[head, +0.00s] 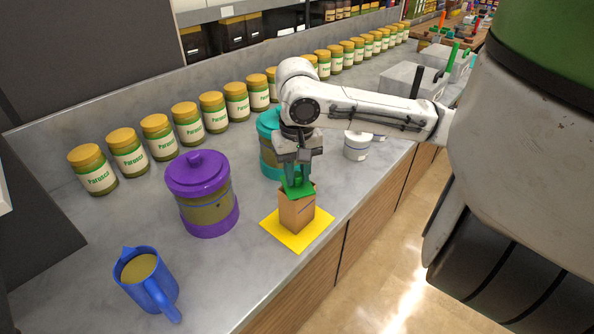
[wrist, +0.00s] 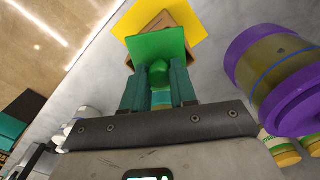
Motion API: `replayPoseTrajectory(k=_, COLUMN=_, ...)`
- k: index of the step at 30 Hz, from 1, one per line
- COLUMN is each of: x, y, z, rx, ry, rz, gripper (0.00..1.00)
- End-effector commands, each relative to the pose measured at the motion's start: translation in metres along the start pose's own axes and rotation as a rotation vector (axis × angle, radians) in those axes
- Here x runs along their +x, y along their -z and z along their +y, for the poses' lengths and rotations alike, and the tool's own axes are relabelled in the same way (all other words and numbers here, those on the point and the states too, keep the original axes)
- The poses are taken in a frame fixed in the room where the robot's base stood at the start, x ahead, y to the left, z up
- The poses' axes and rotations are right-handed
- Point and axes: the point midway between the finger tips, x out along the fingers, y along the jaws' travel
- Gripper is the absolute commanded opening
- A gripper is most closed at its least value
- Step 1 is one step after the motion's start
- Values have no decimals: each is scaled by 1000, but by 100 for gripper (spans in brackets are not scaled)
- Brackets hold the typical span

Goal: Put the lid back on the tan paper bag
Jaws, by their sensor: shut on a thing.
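The tan paper bag (head: 297,215) stands upright on a yellow square mat (head: 272,226) on the counter. Its upper part also shows in the wrist view (wrist: 141,21). The green lid (head: 299,189) is a flat square with a knob, and it shows large in the wrist view (wrist: 157,46). My gripper (head: 297,176) is shut on the lid's knob and holds the lid at the bag's top. The lid looks slightly tilted and covers part of the opening. I cannot tell whether it touches the rim.
A purple lidded canister (head: 204,196) stands left of the bag, and a teal canister (head: 268,145) is just behind my gripper. A blue pitcher (head: 147,279) is at front left. Several jars (head: 187,123) line the wall. A white container (head: 357,146) stands right.

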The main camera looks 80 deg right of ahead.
Motion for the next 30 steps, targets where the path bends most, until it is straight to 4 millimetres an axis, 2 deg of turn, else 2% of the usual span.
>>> replayPoseTrajectory(k=27, x=0, y=0, z=0, rx=0, ry=1, rz=1, gripper=0)
replayPoseTrajectory(k=28, x=0, y=0, z=0, rx=0, ry=1, rz=1, gripper=28)
replayPoseTrajectory(k=30, x=0, y=0, z=0, rx=0, ry=1, rz=1, gripper=34)
